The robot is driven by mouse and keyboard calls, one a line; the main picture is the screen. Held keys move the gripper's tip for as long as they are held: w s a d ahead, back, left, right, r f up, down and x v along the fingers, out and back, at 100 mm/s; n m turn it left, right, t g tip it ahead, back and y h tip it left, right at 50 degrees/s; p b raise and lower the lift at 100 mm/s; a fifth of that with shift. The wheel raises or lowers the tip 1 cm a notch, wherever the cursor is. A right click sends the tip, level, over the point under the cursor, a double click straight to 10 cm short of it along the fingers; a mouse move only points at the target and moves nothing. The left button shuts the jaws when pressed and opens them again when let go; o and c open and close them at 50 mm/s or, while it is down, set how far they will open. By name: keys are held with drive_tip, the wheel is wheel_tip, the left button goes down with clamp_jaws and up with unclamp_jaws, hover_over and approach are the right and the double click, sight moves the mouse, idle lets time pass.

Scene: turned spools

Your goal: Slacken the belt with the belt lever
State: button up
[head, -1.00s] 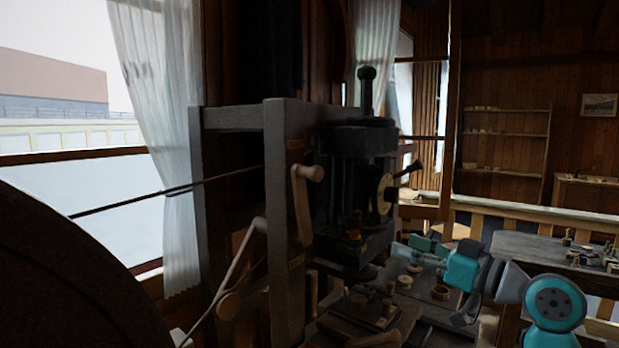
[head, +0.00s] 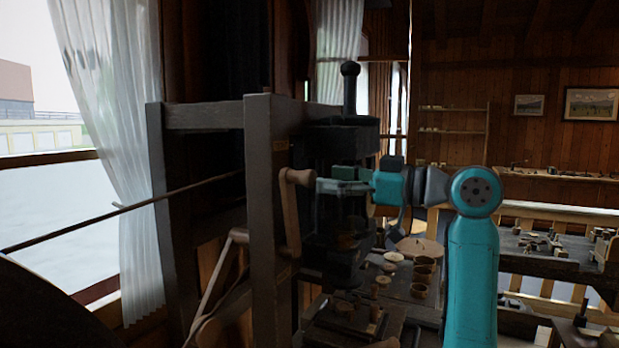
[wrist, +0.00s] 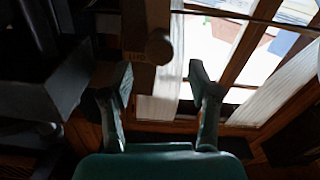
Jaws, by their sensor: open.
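Two wooden levers are on the dark grey machine frame (head: 258,200); I cannot tell for sure which is the belt lever. One has a round knob (head: 297,177) at its top and an arm running down the front post. The other, a bent lever (head: 220,270), stands lower left. A thin brown belt (head: 130,205) runs from the dark wheel at left to the frame. My gripper (head: 328,182) is open just right of the upper knob. In the wrist view the knob (wrist: 158,47) shows above and between the open fingers (wrist: 162,82), apparently ungripped.
The dark machine head (head: 340,145) stands close behind my gripper. A bench (head: 400,300) with wooden spools and discs lies below. A curtained window (head: 105,120) is at left. A railing and another table (head: 545,255) are at right.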

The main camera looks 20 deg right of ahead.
sight(315, 177)
drive_tip(key=shift+x, duration=2.6)
drive_tip(key=shift+d, duration=0.1)
clamp_jaws()
